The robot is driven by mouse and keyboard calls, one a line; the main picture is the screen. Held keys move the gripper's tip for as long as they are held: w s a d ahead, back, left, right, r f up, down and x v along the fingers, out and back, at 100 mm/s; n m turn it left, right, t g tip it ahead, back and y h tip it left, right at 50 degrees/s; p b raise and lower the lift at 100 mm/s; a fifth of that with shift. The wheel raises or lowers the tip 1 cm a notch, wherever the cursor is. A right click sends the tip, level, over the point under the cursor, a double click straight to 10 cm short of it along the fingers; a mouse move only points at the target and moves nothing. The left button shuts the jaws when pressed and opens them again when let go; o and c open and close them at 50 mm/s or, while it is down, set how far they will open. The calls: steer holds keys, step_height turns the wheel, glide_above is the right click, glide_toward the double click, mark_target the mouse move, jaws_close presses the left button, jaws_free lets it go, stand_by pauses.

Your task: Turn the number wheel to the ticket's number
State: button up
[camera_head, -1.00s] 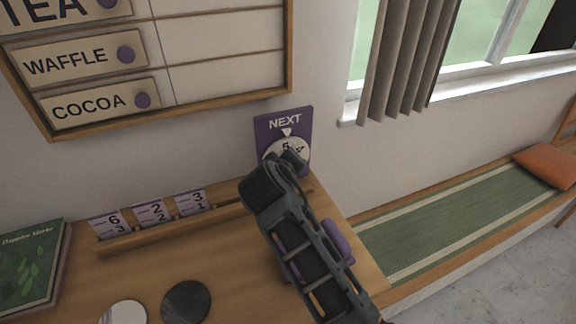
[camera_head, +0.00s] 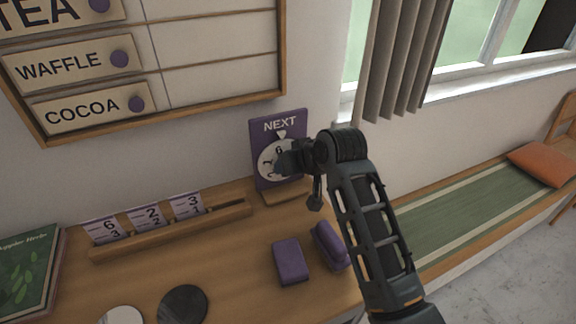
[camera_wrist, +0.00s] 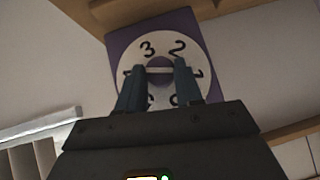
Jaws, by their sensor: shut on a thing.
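The number wheel (camera_head: 266,158) is a white dial on a purple NEXT sign (camera_head: 262,127) at the back of the counter. A 6 stands under the white pointer at its top. My gripper (camera_head: 284,163) is at the dial's middle and covers part of its right side. In the wrist view the dial (camera_wrist: 124,58) appears upside down, with 3 and 2 at the top. There my gripper (camera_wrist: 159,72) is shut on the bar at the wheel's hub. Three tickets stand in a wooden rail (camera_head: 175,236): the left ticket (camera_head: 104,231) shows a large 6, the others 2 and 3.
A dark disc (camera_head: 183,304) and a light disc (camera_head: 122,316) lie at the front. A green book (camera_head: 25,270) is at the left. A menu board (camera_head: 210,90) hangs above; a green bench (camera_head: 440,222) is at right.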

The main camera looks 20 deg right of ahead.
steer(key=shift+d+f+m+y, duration=0.15)
steer(key=shift+m+y, duration=0.35)
steer(key=shift+y, duration=0.3)
steer(key=shift+s, duration=0.1)
steer(key=o, duration=1)
steer(key=shift+o, duration=0.2)
steer(key=b+v, duration=0.1)
steer(key=v, duration=0.6)
steer(key=shift+s+d+r, duration=0.2)
steer(key=shift+s+r, duration=0.05)
steer(key=shift+d, duration=0.1)
